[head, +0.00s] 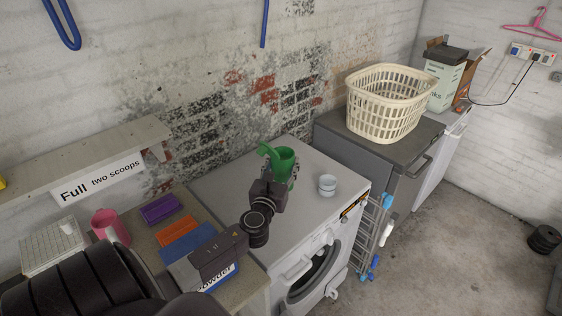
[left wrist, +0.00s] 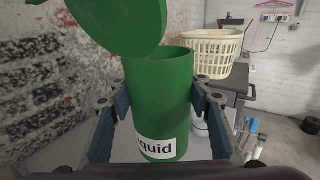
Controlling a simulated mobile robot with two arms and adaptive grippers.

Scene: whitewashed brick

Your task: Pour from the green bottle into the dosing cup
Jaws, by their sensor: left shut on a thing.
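The green bottle (head: 284,163) is upright over the white washing machine, with its lid (head: 268,152) swung open to the left. My left gripper (head: 279,178) is shut on the bottle. In the left wrist view the bottle (left wrist: 160,100) stands between the two fingers, with a white label ending in "quid" and its top open. The dosing cup (head: 327,186), pale blue-grey, stands on the washing machine top to the right of the bottle, apart from it. In the left wrist view it is mostly hidden behind the bottle and right finger.
The washing machine top (head: 235,190) is otherwise clear. A cream laundry basket (head: 388,103) sits on the grey machine to the right. A drying rack (head: 372,235) stands by the washing machine's right side. A powder box (head: 215,262) and purple and orange trays are on the left counter.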

